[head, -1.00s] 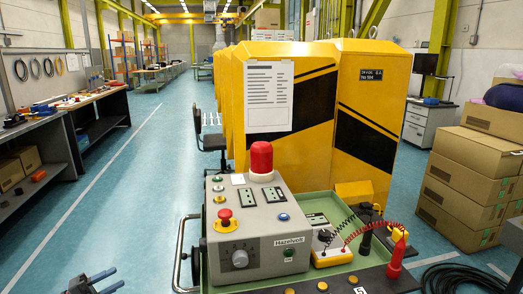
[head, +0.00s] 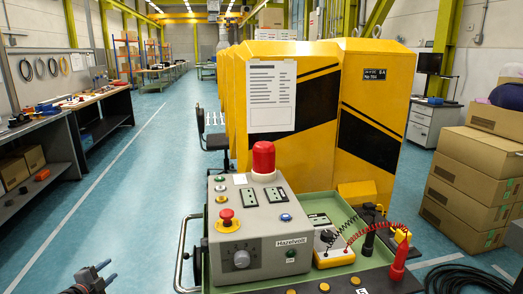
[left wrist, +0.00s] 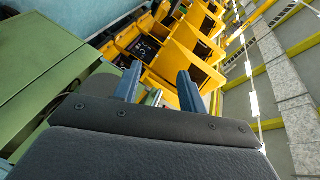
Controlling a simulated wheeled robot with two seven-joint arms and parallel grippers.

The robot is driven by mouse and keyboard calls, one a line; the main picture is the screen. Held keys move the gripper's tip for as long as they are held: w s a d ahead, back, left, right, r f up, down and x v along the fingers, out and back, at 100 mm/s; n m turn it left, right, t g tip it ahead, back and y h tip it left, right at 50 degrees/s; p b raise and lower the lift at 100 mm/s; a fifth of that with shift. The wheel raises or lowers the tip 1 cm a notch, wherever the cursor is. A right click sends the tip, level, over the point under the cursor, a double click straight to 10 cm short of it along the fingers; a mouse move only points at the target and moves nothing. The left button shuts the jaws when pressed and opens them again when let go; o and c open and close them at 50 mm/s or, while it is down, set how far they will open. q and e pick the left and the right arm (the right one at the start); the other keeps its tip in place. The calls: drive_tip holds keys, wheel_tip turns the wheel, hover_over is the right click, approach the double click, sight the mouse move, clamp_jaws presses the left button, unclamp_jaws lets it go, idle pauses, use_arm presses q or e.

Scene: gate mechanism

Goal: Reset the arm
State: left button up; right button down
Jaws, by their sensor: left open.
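A yellow gate mechanism housing (head: 360,90) with black stripes and a paper sheet stands behind a green cart (head: 335,201). On the cart sits a grey control box (head: 262,225) with a red dome lamp (head: 263,157), a red mushroom button (head: 227,217) on a yellow base, a grey knob (head: 241,259) and small buttons. My left gripper (head: 108,272) is low at the left, beside the cart and apart from it, open and empty. In the left wrist view its two blue-grey fingers (left wrist: 158,88) stand apart with nothing between them. My right gripper is not in view.
A small yellow-and-white device (head: 332,246) with red and black coiled leads and probes lies on the cart's right. A metal handle rail (head: 181,255) edges the cart's left side. Cardboard boxes (head: 465,190) are stacked at right. Workbenches line the left wall; the floor between is clear.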

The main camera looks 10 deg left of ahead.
use_arm(q)
drive_tip(key=s+d+f+n+g+y+p, duration=0.25)
drive_tip(key=s+d+f+n+g, duration=0.25)
drive_tip(key=s+d, duration=0.45)
drive_tip(key=s+d+f+n+g+y+p, duration=0.1)
drive_tip(key=s+d+f+n+g+y, duration=0.3)
drive_tip(key=s+d, duration=0.55)
drive_tip(key=s+d+r+n+g+h+p, duration=0.1)
drive_tip(key=s+d+r+h+p, duration=0.1)
drive_tip(key=s+d, duration=0.4)
drive_tip(key=s+d+r+n+g+h+p, duration=0.1)
drive_tip(key=s+d+r+g+h+p, duration=0.1)
drive_tip(key=s+d, duration=0.5)
drive_tip(key=s+d+r+n+g+h+p, duration=0.1)
drive_tip(key=s+d+r+h+p, duration=0.2)
drive_tip(key=d, duration=1.2)
drive_tip(key=s, duration=0.3)
drive_tip(key=shift+s+d, duration=0.2)
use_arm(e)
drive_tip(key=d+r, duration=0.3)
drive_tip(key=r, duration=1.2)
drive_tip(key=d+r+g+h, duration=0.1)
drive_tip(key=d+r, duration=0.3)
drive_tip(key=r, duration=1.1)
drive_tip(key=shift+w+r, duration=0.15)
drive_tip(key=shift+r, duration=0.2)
use_arm(q)
drive_tip(key=shift+n+h, duration=0.25)
drive_tip(key=shift+n, duration=0.05)
